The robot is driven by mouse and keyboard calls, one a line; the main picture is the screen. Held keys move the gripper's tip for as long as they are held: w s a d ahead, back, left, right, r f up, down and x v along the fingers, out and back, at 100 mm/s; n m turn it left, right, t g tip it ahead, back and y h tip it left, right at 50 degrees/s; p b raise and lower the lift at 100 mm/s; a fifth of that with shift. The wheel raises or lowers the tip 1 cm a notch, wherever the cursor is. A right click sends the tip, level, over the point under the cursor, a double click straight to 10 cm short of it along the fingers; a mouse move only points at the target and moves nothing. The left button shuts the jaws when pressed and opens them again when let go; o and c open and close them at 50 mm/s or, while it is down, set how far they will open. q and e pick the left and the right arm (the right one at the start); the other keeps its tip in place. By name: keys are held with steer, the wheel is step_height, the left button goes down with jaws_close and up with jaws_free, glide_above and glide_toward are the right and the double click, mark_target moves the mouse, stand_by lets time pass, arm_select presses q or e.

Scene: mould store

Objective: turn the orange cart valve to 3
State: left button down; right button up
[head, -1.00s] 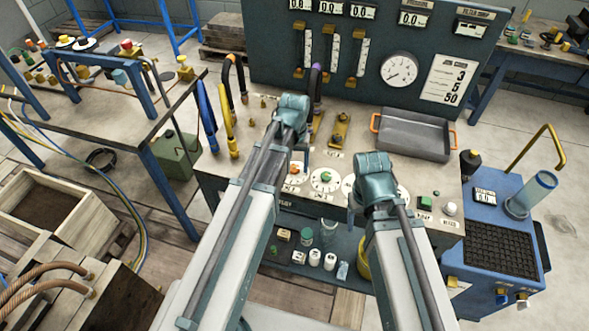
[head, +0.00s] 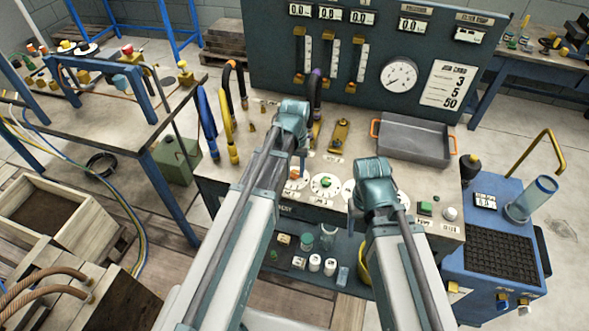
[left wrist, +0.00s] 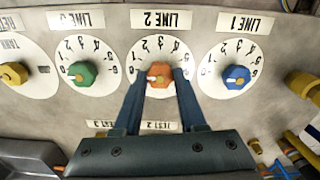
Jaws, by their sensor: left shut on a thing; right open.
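The orange valve (left wrist: 159,75) is a faceted knob on a white numbered dial marked LINE 2, upside down in the left wrist view. A pale mark on the knob points roughly left there; I cannot tell for sure which number it meets. My left gripper (left wrist: 158,80) is shut on the knob, one dark blue finger on each side. In the head view the orange valve (head: 295,174) shows small below my left gripper (head: 299,167), partly covered by it.
A green valve (left wrist: 82,73) and a blue valve (left wrist: 236,77) flank the orange one closely. A yellow valve (left wrist: 14,73) is farther left. A grey tray (head: 415,138) lies on the bench behind my right arm. A panel with gauges (head: 398,75) stands at the back.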

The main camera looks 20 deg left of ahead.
arm_select(q)
steer(key=m, duration=0.4)
steer(key=shift+m, duration=0.4)
steer(key=m, duration=0.9)
steer(key=shift+m, duration=1.7)
steer(key=shift+c, duration=2.3)
jaws_free()
steer(key=shift+r, duration=0.15)
